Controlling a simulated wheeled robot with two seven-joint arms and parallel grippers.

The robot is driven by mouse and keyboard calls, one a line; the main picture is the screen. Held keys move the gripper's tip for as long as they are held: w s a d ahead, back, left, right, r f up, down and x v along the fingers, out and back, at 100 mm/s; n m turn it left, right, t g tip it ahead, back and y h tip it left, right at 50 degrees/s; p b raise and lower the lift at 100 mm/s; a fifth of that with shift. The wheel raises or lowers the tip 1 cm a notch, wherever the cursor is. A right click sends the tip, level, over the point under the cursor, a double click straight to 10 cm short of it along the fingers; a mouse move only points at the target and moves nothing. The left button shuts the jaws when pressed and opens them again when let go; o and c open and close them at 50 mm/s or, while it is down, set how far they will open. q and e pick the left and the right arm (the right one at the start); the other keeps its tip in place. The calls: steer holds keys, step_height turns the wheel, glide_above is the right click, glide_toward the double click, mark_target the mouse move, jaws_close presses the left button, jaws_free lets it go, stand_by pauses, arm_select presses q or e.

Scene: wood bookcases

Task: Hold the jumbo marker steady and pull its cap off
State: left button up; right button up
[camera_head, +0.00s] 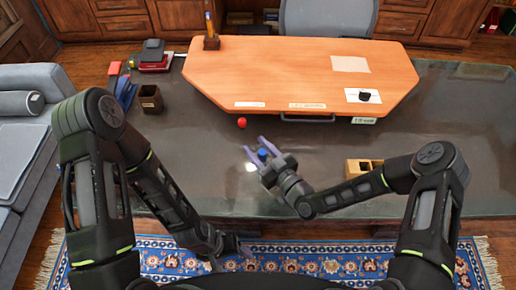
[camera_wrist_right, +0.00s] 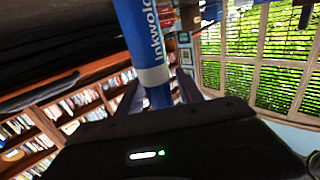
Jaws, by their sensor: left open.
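The jumbo marker (camera_wrist_right: 145,35) is blue with white lettering and a pale band in the right wrist view. It stands nearly upright, slightly tilted, between the fingers of my right gripper (camera_wrist_right: 158,92), which is shut on it near the band. In the head view only a small blue end of the marker (camera_head: 263,152) shows in my right gripper (camera_head: 255,154), above the dark desk. Which part is the cap I cannot tell. My left gripper (camera_head: 236,250) is open and empty, low over the rug in front of the desk and well apart from the marker.
The dark desk (camera_head: 310,190) carries an orange board (camera_head: 290,65), a red ball (camera_head: 242,122), a wooden box (camera_head: 352,168) and a dark cup (camera_head: 150,98). A pen holder (camera_head: 212,42) stands at the back. A grey sofa (camera_head: 35,145) is at left. The desk's front middle is mostly clear.

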jaws_close()
stand_by(1.2)
steer(key=shift+o, duration=0.8)
jaws_free()
steer(key=shift+s, duration=0.1)
steer(key=v, duration=1.2)
